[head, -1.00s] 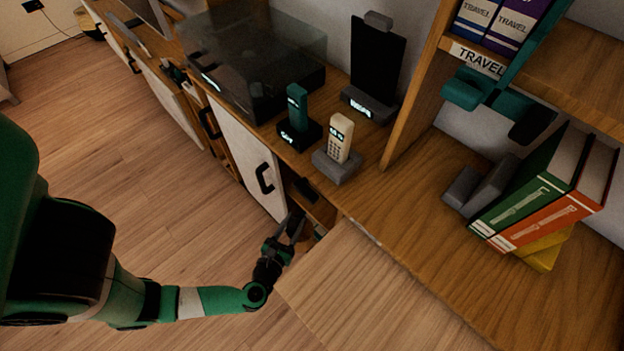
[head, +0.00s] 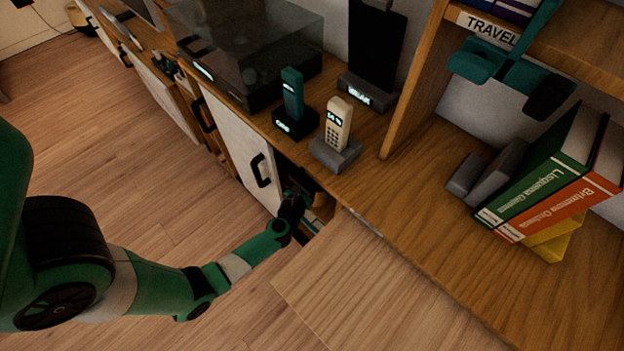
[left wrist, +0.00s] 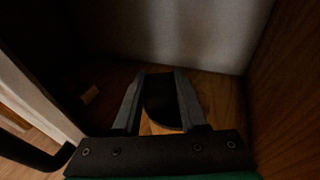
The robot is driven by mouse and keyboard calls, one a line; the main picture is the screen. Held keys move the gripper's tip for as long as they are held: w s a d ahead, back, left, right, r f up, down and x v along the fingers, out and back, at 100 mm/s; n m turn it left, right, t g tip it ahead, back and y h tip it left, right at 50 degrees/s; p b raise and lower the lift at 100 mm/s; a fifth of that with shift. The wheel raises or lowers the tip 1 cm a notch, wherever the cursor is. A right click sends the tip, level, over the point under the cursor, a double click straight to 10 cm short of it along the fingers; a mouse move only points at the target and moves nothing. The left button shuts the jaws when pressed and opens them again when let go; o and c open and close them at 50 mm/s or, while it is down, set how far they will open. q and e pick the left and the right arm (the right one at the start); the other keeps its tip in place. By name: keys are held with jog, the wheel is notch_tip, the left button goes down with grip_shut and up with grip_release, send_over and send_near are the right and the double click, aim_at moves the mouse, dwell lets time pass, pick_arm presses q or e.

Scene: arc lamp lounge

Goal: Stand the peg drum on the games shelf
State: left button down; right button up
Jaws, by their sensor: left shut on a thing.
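My left gripper (head: 294,205) reaches into the dark opening of a low cabinet (head: 312,190), beside its white door. In the left wrist view, its two grey fingers (left wrist: 158,105) are shut on a dark, rounded thing (left wrist: 160,98), which looks like the peg drum. The wooden cabinet floor (left wrist: 222,95) lies below or behind it. Shadow hides the drum's lower end, so I cannot tell whether it touches the floor. In the head view the drum is not clearly visible. I cannot identify the games shelf by any label. My right gripper is not in view.
The white door (head: 240,150) with a black handle (head: 261,170) stands beside my left gripper. Two phones, teal (head: 292,95) and cream (head: 338,125), stand on the cabinet top. A wooden surface (head: 350,285) juts out at right.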

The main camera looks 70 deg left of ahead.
pick_arm(q)
notch_tip(320, 180, down, 3)
jog(key=shift+b, duration=0.95)
jog(key=shift+r, duration=0.2)
jog(key=shift+c, duration=2.2)
grip_release()
jog(key=shift+f, duration=0.15)
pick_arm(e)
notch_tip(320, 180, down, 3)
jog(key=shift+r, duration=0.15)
pick_arm(q)
jog(key=shift+d+r+p, duration=0.1)
jog(key=shift+r+p, duration=0.1)
jog(key=shift+p, duration=0.1)
jog(key=p+v, duration=0.4)
jog(key=v, duration=0.8)
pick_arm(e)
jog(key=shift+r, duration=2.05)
